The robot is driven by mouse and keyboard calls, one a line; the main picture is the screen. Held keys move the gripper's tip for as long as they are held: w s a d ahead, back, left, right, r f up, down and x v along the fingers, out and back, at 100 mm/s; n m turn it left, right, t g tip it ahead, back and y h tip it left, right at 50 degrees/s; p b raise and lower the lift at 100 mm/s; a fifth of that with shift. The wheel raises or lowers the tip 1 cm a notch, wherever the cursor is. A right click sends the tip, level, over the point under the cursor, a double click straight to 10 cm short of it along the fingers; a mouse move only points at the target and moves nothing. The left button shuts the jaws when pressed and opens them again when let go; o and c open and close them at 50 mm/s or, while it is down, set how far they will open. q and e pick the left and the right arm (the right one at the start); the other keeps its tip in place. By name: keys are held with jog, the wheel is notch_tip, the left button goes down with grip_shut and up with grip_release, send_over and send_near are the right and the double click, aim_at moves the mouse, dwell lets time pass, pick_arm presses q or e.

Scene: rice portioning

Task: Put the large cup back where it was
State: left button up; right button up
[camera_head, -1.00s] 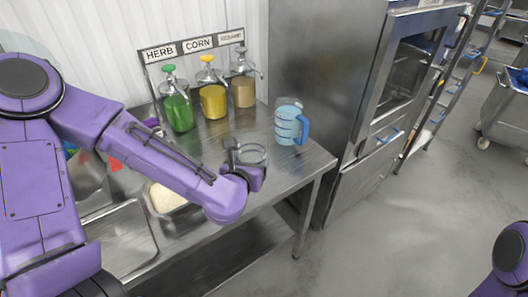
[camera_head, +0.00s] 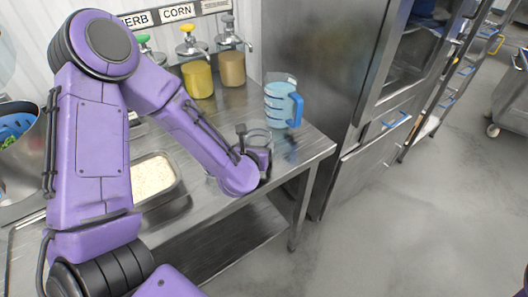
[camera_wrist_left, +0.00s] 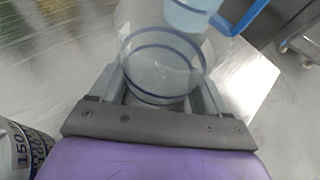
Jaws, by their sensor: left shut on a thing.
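The large cup (camera_wrist_left: 160,60) is clear, with dark blue rings, and sits between my left gripper's fingers in the left wrist view. In the head view its clear rim (camera_head: 259,134) shows just above the gripper, near the table's right end. My left gripper (camera_head: 254,150) is shut on this cup; its two fingers also show on either side of the cup in the left wrist view (camera_wrist_left: 163,92). Whether the cup's base touches the table is hidden. My right gripper is not in view.
A blue measuring jug (camera_head: 279,104) with a blue handle stands just behind the cup. A pan of rice (camera_head: 153,177) sits in the steel table (camera_head: 215,122). Pump dispensers, including a yellow one (camera_head: 198,80), stand at the back. A steel cabinet (camera_head: 315,60) is beyond the table's right end.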

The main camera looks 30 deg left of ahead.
pick_arm(q)
jog(key=shift+s+r, duration=0.1)
jog(key=shift+s, duration=0.25)
jog(key=shift+a, duration=0.1)
jog(key=o, duration=1.5)
jog(key=shift+o, duration=0.6)
jog(key=shift+w, duration=0.2)
jog(key=shift+s+r, duration=0.2)
jog(key=v, duration=0.3)
jog(key=p+v, duration=0.8)
jog(key=p, duration=0.4)
jog(key=shift+s+r, duration=0.1)
jog(key=shift+s+d+p, duration=0.25)
jog(key=shift+s+p, duration=0.05)
